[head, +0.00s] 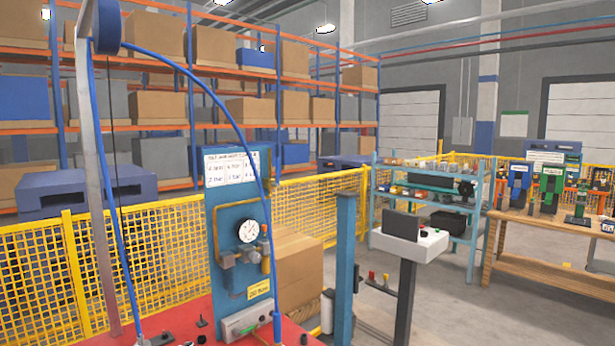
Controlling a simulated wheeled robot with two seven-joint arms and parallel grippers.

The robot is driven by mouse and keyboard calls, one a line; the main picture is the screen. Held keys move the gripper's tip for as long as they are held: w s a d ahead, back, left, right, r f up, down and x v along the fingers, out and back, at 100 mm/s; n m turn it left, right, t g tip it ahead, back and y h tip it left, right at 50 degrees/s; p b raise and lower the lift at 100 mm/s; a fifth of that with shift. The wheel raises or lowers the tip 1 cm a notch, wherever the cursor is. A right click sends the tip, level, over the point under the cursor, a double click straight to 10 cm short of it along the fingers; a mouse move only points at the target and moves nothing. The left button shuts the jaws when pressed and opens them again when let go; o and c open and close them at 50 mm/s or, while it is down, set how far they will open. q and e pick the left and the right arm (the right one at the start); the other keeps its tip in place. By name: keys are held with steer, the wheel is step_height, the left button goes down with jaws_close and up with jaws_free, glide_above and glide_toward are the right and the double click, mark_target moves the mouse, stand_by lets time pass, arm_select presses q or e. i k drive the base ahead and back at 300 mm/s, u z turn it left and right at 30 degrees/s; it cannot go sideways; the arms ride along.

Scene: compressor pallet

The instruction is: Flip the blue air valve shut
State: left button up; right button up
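A tall blue panel (225,215) stands left of centre on a red surface (190,325) at the bottom of the head view. It carries a white sign (228,166), a round white pressure gauge (248,231) and brass-coloured pipe fittings (227,259) below and beside it. A grey box (240,323) is at its foot. A blue hose (236,126) arcs down in front of the panel. I cannot clearly pick out the blue valve's handle or tell its position among these small parts. Neither of my grippers is in view.
A post with a blue hose reel (109,25) stands at left. Yellow mesh fencing (160,255) runs behind the panel. A large cardboard box (296,270), a grey pedestal console (409,243) and a wooden workbench (545,225) stand to the right. Open floor lies between console and bench.

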mark_target(277, 183)
steer(key=z, duration=0.85)
steer(key=i, duration=1.25)
steer(key=u, duration=0.5)
steer(key=i, duration=0.35)
steer(key=u, duration=0.5)
